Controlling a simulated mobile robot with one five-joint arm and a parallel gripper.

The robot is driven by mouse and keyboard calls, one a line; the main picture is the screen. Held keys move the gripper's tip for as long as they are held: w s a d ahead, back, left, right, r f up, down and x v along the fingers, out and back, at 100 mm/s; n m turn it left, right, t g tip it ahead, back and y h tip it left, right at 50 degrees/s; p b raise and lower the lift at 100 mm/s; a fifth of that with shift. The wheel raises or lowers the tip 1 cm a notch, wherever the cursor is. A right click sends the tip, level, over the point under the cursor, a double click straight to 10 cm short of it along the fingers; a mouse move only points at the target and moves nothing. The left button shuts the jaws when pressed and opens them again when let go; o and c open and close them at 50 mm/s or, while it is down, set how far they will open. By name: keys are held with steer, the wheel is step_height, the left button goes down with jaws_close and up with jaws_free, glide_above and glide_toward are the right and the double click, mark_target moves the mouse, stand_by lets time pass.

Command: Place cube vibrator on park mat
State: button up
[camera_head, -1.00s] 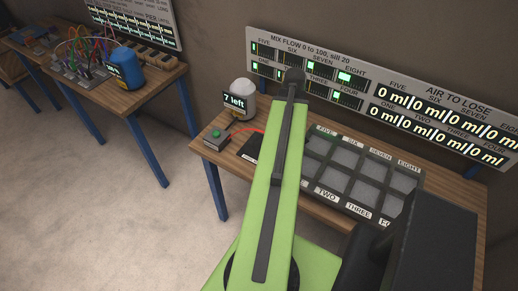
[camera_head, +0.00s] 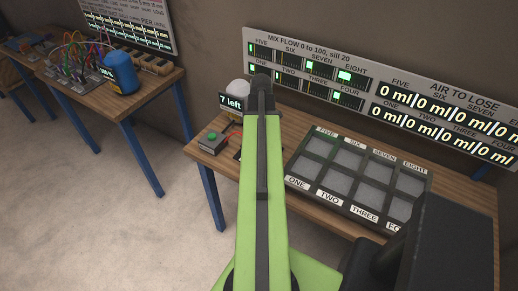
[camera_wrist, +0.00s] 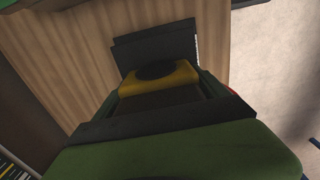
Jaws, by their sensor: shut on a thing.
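In the wrist view, my gripper (camera_wrist: 162,98) is shut on a yellow block with a round dark top, which I take to be the cube vibrator (camera_wrist: 184,76). A flat black surface (camera_wrist: 155,42), apparently the park mat, lies just beyond the block on the wooden table. I cannot tell whether the block touches it. In the head view my green arm hides the gripper and the vibrator, and only a dark sliver of the mat (camera_head: 238,155) shows beside the arm.
A dark tray of labelled cells (camera_head: 335,165) lies right of my arm. Display panels (camera_head: 440,110) stand along the table's back.

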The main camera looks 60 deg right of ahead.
steer(key=shift+w+f, duration=0.3)
steer(key=shift+w, duration=0.2)
step_height(320, 180, down, 4)
steer(key=b, duration=0.4)
steer(key=shift+f, duration=0.15)
steer(key=shift+a+r, duration=0.1)
steer(key=shift+r, duration=0.1)
steer(key=shift+f, duration=0.15)
steer(key=o, duration=2)
steer(key=shift+c, duration=0.2)
step_height(320, 180, up, 13)
steer(key=p, duration=1.2)
steer(key=shift+s+f, duration=0.1)
steer(key=shift+f, duration=0.25)
